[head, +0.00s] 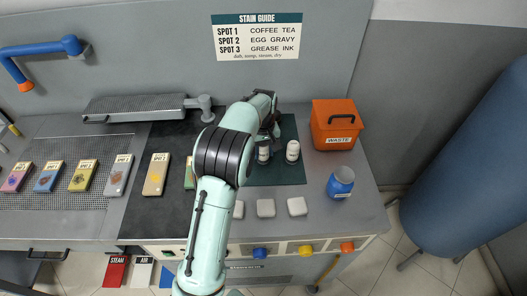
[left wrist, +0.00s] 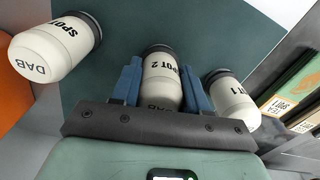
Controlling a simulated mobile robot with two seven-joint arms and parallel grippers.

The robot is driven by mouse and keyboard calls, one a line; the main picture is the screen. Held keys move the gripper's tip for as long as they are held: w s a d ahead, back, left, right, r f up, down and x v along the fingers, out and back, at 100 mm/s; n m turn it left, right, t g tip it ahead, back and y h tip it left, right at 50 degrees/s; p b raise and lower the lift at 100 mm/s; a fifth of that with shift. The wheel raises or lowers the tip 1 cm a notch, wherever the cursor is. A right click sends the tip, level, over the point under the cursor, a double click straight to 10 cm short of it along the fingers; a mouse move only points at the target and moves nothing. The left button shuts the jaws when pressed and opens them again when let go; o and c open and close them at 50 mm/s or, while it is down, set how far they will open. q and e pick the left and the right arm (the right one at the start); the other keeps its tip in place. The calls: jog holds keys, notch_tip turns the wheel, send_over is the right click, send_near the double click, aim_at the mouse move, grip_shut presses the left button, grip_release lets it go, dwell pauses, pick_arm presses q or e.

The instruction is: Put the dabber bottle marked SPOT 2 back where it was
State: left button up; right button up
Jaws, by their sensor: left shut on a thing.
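The dabber bottle marked SPOT 2 (left wrist: 161,80) is white with a dark end and sits between the blue fingers of my left gripper (left wrist: 160,88), which is shut on it. In the head view my left gripper (head: 267,140) is largely covered by my own arm, above the dark green mat (head: 290,175). A white bottle (head: 263,154) shows just below it, probably the held one. The bottle marked SPOT 1 (left wrist: 232,100) stands close on the right in the left wrist view. Another DAB bottle (left wrist: 57,47), its number hidden, is on the left. My right gripper is out of view.
An orange WASTE bin (head: 335,125) and a blue jar (head: 341,182) stand right of the mat. Several pale blocks (head: 266,208) lie along the front. Labelled sample cards (head: 157,174) lie on the left. A stain guide sign (head: 258,37) hangs behind.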

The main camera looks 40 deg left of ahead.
pick_arm(q)
jog(key=shift+f, duration=0.2)
jog(key=shift+f, duration=0.15)
jog(key=o, duration=1)
jog(key=shift+o, duration=0.2)
notch_tip(320, 180, up, 11)
jog(key=shift+w+r+p, duration=0.1)
jog(key=shift+r+p, duration=0.1)
jog(key=shift+p, duration=0.5)
jog(key=shift+r, duration=0.5)
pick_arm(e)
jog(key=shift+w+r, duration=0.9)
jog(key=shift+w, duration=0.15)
pick_arm(q)
jog(key=shift+f, duration=0.1)
